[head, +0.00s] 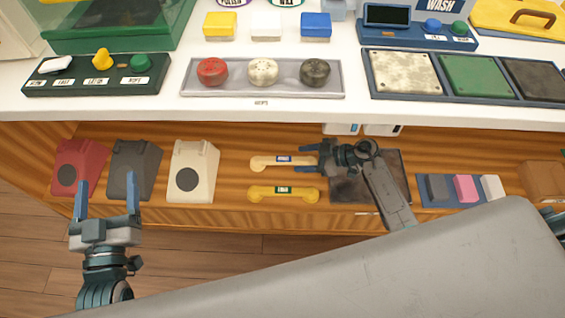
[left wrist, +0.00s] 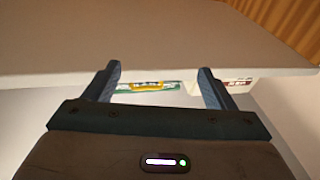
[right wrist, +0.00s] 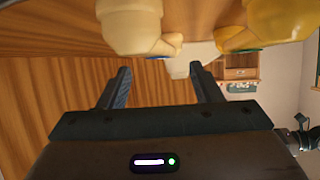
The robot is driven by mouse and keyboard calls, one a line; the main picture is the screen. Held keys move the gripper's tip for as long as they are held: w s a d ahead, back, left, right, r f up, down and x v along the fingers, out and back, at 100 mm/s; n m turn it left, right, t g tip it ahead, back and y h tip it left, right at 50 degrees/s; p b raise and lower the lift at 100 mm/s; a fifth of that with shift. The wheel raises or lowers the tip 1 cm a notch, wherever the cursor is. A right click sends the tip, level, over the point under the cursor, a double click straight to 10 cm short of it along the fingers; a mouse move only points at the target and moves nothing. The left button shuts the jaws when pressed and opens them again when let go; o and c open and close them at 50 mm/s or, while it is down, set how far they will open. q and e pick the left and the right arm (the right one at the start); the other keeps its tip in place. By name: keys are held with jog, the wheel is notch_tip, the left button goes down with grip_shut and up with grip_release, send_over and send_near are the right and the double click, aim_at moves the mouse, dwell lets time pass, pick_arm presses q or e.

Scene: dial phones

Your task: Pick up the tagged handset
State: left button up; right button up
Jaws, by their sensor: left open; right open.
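Two handsets lie side by side on the lower wooden shelf. The cream handset (head: 262,163) has a small blue-and-white label at its middle. The yellow handset (head: 260,193), in front of it, has a small green label. My right gripper (head: 308,158) is open at the right end of the cream handset and partly hides that end. In the right wrist view, the cream handset (right wrist: 130,25) and the yellow handset (right wrist: 268,22) show large beyond the open, empty fingers (right wrist: 160,80). My left gripper (head: 107,190) is open and empty in front of the phones at the left.
Red (head: 78,168), dark grey (head: 135,168) and cream (head: 193,172) phones stand on the shelf's left. A dark mat (head: 395,170) lies under my right arm. The white counter (head: 260,105) overhangs the shelf at the back. A grey slab covers the view's lower right.

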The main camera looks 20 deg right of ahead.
aim_at(287, 159)
jog(key=b+x, duration=0.1)
jog(key=x, duration=0.4)
jog(key=shift+w+d+b, duration=0.1)
jog(key=shift+b, duration=0.3)
pick_arm(q)
notch_tip(287, 159, up, 9)
jog(key=s+m+t+h, duration=0.1)
jog(key=t, duration=0.5)
jog(key=shift+s+r, duration=0.15)
jog(key=shift+s, duration=0.25)
pick_arm(e)
grip_shut()
